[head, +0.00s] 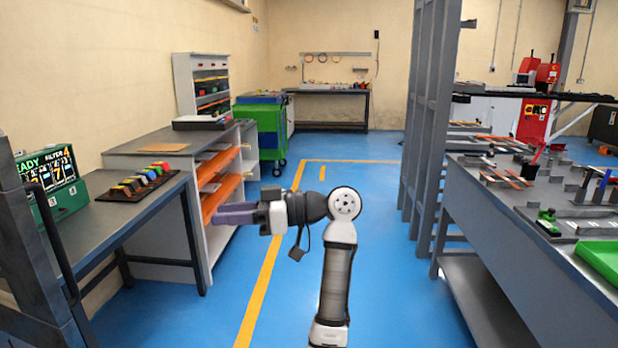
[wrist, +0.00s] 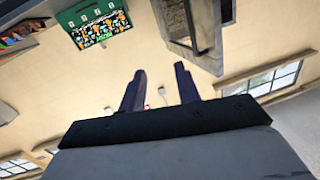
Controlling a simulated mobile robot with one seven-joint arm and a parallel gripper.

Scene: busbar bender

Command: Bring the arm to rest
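My arm reaches up from the bottom middle of the head view and bends left at its upper joint. My gripper (head: 228,213) points left over the aisle, by the front of the shelf cabinet. In the wrist view its two dark fingers (wrist: 158,85) stand apart with nothing between them, so it is open and empty. No contact with any object shows.
At left stand a dark table (head: 110,208) with a green display box (head: 48,187) and a row of coloured blocks (head: 143,180), and a cabinet with orange shelves (head: 222,178). A grey workbench (head: 560,270) and frame (head: 428,110) stand at right. Blue floor (head: 375,270) between is clear.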

